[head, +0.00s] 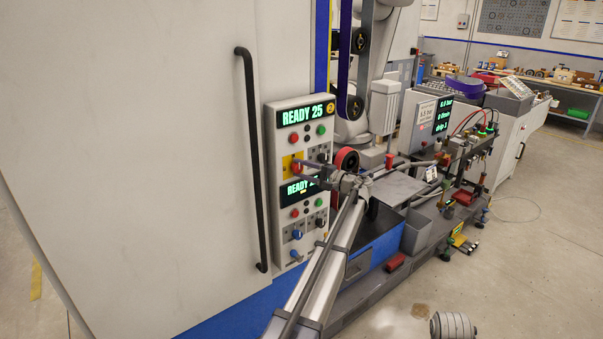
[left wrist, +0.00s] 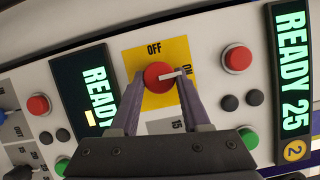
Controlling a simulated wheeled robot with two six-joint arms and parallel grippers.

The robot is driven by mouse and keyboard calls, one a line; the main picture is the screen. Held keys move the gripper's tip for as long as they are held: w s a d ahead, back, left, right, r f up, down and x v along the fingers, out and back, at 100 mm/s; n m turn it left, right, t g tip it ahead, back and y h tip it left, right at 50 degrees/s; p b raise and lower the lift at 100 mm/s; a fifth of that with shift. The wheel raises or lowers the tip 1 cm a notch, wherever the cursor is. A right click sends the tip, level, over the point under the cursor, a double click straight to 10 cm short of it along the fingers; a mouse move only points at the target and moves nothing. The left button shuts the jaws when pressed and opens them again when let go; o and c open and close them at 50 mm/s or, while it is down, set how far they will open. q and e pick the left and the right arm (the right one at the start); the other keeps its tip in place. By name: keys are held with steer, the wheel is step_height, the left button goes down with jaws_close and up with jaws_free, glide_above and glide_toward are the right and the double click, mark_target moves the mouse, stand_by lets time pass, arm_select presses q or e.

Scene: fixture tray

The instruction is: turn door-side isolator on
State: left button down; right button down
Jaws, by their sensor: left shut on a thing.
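The isolator is a red round knob (left wrist: 158,76) on a yellow plate (left wrist: 142,55) in the left wrist view. A pale pointer on the knob points right, towards the ON mark; OFF stands above the knob. In the head view the yellow plate (head: 287,163) sits on the left edge of the grey control panel (head: 285,262), beside the white door. My left gripper (head: 303,167) reaches it from the right. In the left wrist view its fingers (left wrist: 160,82) lie either side of the knob, shut on it. My right gripper is not in view.
The panel also has two READY displays, several red, green and dark buttons, and blue knobs (head: 297,235). A long black door handle (head: 253,160) stands just left of the panel. A bench with fixtures and hoses (head: 470,150) is to the right. Open floor lies at far right.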

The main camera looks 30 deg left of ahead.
arm_select(q)
steer(key=shift+f, duration=0.1)
stand_by(0.3)
steer(key=shift+c, duration=1.8)
jaws_free()
steer(key=d, duration=0.8)
steer(key=shift+f, duration=0.15)
steer(key=s+d+f+m+t+h, duration=0.1)
steer(key=s+d+f+h, duration=0.9)
steer(key=s+d+f, duration=0.9)
steer(key=s+d+f+h, duration=0.2)
steer(key=s+d+h, duration=0.1)
steer(key=s+d, duration=0.5)
steer(key=s+d+f+m+g+h, duration=0.1)
steer(key=s+d+h, duration=0.3)
steer(key=s+d, duration=0.4)
steer(key=s, duration=0.4)
steer(key=shift+d+f, duration=0.25)
steer(key=shift+f, duration=0.1)
